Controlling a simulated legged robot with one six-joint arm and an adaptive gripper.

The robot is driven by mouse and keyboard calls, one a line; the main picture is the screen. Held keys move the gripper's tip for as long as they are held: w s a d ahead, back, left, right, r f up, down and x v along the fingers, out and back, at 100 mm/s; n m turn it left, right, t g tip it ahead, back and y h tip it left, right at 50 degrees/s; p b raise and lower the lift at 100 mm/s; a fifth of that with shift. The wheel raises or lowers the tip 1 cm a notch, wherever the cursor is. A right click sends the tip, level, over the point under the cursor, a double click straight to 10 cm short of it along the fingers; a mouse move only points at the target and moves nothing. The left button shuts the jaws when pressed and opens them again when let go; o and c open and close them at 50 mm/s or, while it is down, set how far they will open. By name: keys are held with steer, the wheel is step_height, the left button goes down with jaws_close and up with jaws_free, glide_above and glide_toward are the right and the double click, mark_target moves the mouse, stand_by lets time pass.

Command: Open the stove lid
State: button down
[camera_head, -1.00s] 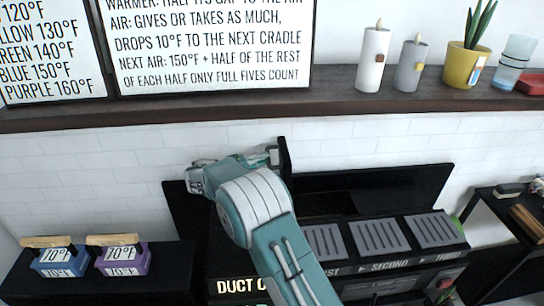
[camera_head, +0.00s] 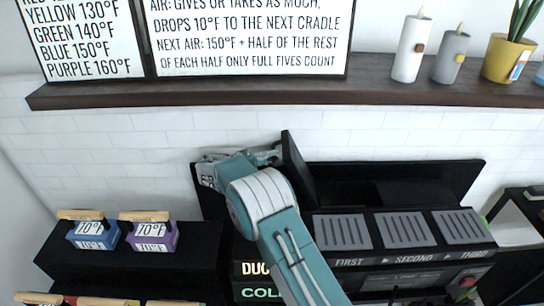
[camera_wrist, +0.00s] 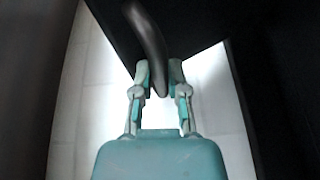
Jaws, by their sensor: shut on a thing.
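The stove lid (camera_head: 296,168) is a black panel standing steeply tilted up, seen nearly edge-on at the left of the black stove (camera_head: 440,255). My gripper (camera_head: 268,158) is at the lid's left face, partly hidden by my own wrist in the head view. In the wrist view my gripper (camera_wrist: 160,80) has its two fingers on either side of a dark curved handle (camera_wrist: 146,38), shut on it. Dark panel surfaces fill much of the wrist view, and their exact edges are hard to tell.
A wooden shelf (camera_head: 250,95) with candles and a potted plant runs above the stove. Blue (camera_head: 93,234) and purple (camera_head: 150,233) labelled blocks sit on a black stand at left. Grey slotted plates (camera_head: 403,230) lie along the stove front. A black side table stands at right.

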steer(key=shift+s+a+f, duration=0.1)
steer(key=shift+f, duration=0.6)
steer(key=c, duration=0.6)
jaws_free()
steer(key=shift+c, duration=0.2)
steer(key=shift+a, duration=0.2)
steer(key=shift+a, duration=0.1)
steer(key=shift+r, duration=0.2)
steer(key=v, duration=1.1)
steer(key=shift+a, duration=0.4)
steer(key=shift+r, duration=0.1)
